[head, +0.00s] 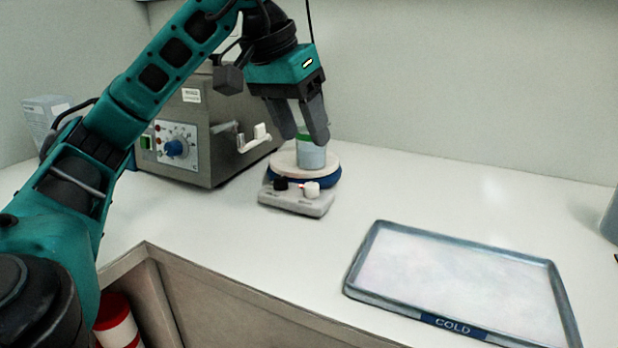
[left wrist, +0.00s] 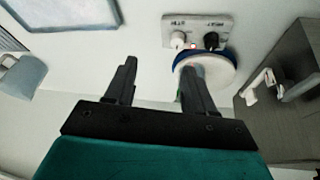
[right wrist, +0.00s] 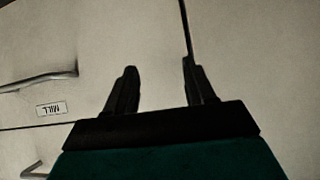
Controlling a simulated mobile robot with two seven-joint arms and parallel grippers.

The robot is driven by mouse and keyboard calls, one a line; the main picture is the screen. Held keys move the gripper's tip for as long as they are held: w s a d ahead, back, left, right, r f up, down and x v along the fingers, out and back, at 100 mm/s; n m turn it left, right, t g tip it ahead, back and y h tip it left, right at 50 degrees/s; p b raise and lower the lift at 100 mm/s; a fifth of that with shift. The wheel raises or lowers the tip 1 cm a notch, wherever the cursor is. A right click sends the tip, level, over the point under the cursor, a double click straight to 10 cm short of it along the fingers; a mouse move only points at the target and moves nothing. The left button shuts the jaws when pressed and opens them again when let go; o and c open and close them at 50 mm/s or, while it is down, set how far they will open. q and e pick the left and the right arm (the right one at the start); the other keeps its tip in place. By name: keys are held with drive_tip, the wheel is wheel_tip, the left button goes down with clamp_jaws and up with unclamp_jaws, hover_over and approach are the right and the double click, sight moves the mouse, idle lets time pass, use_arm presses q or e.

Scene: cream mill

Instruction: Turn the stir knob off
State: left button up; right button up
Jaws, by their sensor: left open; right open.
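The hotplate stirrer (head: 297,201) has a grey control front with a white knob (head: 312,189) on the right and a black knob (head: 281,184) on the left. In the left wrist view, upside down, the white knob (left wrist: 179,38) sits by a label that seems to read STIR, and the black knob (left wrist: 211,40) by HEAT. A red light glows between them. My right gripper (right wrist: 158,68) is open and empty before a pale cabinet front.
A beaker (head: 311,155) with a green band stands on the round plate. A grey machine (head: 225,150) with a blue dial is left of the stirrer. A COLD tray (head: 455,327) lies at the right. The counter between is clear.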

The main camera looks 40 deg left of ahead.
use_arm(q)
drive_tip(key=a, duration=0.2)
drive_tip(key=b, duration=0.3)
approach(311, 184)
drive_tip(key=shift+w+d+f+y, duration=0.15)
drive_tip(key=shift+d+f+y, duration=0.05)
drive_tip(key=shift+f, duration=0.3)
drive_tip(key=shift+w+d+f+y, duration=0.1)
drive_tip(key=shift+d+f+y, duration=0.1)
drive_tip(key=shift+f, duration=0.35)
drive_tip(key=b+x, duration=0.2)
drive_tip(key=x, duration=0.3)
drive_tip(key=shift+w+f, duration=0.1)
drive_tip(key=shift+w, duration=0.15)
drive_tip(key=shift+w+f, duration=0.25)
drive_tip(key=shift+f, duration=0.25)
use_arm(e)
drive_tip(key=f, duration=0.1)
drive_tip(key=a+f, duration=0.1)
drive_tip(key=f, duration=0.1)
drive_tip(key=shift+w+a+f, duration=0.2)
drive_tip(key=shift+w+f, duration=0.1)
drive_tip(key=shift+f, duration=0.05)
use_arm(q)
drive_tip(key=shift+c, duration=0.4)
clamp_jaws()
use_arm(e)
drive_tip(key=shift+f, duration=0.15)
